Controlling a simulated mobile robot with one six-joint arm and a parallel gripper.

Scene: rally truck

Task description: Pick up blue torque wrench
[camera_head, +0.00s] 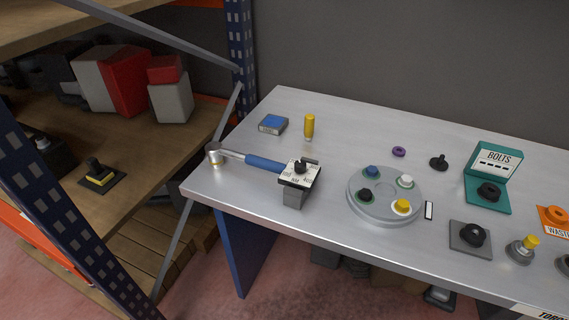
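The blue torque wrench (264,164) is at the left end of the metal workbench (340,122). Its silver head (213,156) points left, close to the bench's left edge. Its blue handle runs right to a square white-topped dial block (299,174) with a black knob. A grey block (293,198) is under the dial, at the bench's front edge. I cannot tell whether the wrench is fixed to the dial block. My gripper is not in view.
A blue box (273,124) and a yellow-handled tool (309,126) are behind the wrench. A round grey tray (376,213) with coloured knobs is to the right. A teal BOLTS holder (487,209) stands farther right. A shelf rack (150,160) is on the left.

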